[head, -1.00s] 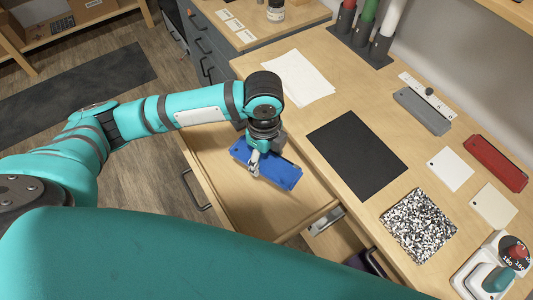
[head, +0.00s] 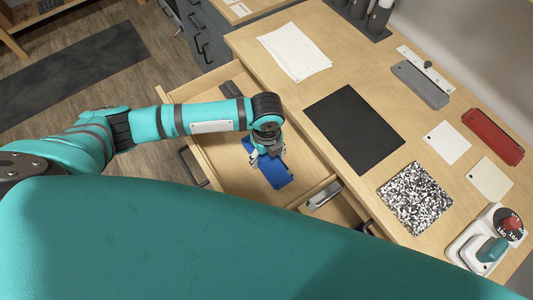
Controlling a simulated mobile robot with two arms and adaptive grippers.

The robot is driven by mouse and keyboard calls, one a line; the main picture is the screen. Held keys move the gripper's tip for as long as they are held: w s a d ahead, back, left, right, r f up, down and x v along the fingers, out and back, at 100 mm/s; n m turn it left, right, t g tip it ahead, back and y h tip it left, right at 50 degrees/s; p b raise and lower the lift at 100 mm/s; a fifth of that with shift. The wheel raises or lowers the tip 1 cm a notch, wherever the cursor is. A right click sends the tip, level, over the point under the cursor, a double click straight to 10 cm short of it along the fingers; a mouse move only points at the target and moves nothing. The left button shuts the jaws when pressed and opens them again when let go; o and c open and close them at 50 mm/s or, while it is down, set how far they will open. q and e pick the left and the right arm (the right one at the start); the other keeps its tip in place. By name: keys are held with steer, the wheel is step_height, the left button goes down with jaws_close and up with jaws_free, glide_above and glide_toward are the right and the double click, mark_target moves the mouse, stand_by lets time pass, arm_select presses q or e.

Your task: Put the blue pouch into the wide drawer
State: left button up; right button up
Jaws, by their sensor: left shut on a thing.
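The blue pouch (head: 278,174) is held over the open wide drawer (head: 225,178), within its outline near the worktop side. My left gripper (head: 267,158) points down and is shut on the pouch's upper part. The pouch looks tilted, its lower end pointing down and right in the picture. I cannot tell whether it touches the drawer floor. My left arm crosses above the drawer and hides part of it. My right gripper is not in view.
A dark grey item (head: 233,92) lies at the drawer's far end. A smaller open compartment with a metal item (head: 324,195) is beside the drawer. The worktop carries a black mat (head: 354,130), white paper (head: 294,51) and a speckled square (head: 415,198).

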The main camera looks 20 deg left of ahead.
mark_target(267, 157)
arm_select(q)
steer(key=shift+f, duration=0.3)
steer(key=o, duration=1.1)
steer(key=shift+f, duration=0.15)
steer(key=shift+o, duration=0.2)
step_height(267, 157, up, 12)
steer(key=shift+r+b, duration=0.2)
steer(key=shift+b, duration=0.15)
